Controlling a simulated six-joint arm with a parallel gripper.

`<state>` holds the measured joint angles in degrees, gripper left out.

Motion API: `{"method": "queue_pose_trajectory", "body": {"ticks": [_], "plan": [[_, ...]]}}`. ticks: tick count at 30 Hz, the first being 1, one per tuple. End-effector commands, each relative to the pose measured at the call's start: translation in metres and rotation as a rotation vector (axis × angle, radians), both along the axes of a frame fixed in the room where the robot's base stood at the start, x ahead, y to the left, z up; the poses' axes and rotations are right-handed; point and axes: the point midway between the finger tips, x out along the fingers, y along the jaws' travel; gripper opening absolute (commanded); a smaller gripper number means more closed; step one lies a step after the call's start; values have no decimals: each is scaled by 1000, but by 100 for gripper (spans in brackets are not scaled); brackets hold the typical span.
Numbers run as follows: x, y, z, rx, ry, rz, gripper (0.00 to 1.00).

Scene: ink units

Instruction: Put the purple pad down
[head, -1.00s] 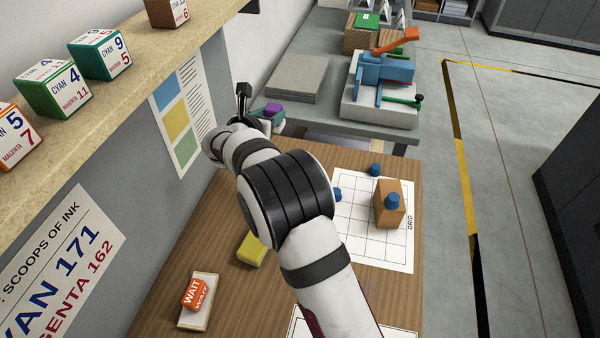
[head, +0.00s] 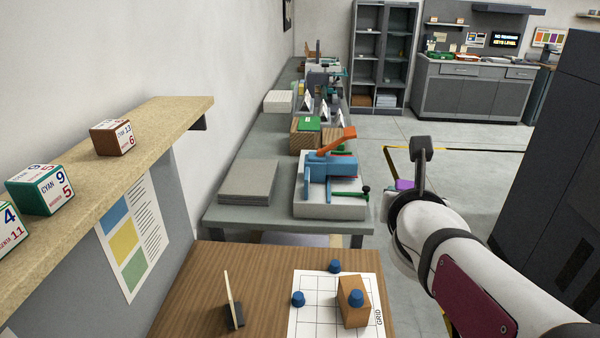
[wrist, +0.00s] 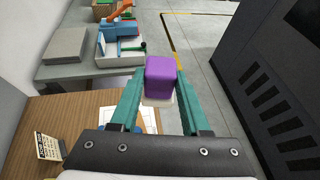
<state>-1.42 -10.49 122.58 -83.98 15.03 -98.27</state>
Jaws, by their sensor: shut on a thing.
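The purple pad (wrist: 160,80) is between the two teal fingers of my gripper (wrist: 158,100) in the wrist view. It has a pale underside, and the fingers are shut on it. In the head view only a small bit of the purple pad (head: 404,185) shows past my wrist, which hides most of the gripper. The gripper is in the air to the right of the wooden table, in front of open floor.
The wooden table (head: 205,290) holds a grid sheet (head: 310,318), a wooden block (head: 350,310), several blue knobs and a small standing card (head: 232,300). Behind is a grey bench (head: 230,217) with a blue press (head: 330,172). A dark cabinet (head: 560,170) stands at the right.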

Motion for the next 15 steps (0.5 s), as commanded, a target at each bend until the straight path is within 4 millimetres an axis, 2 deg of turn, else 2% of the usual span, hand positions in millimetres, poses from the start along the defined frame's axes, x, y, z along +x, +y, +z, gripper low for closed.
{"method": "queue_pose_trajectory", "body": {"ticks": [5, 10, 15], "plan": [[12, 1, 0, -3, -5, 96, 0], [47, 20, -9, -7, -11, 247, 0], [87, 46, -32, -8, -13, 428, 0]]}}
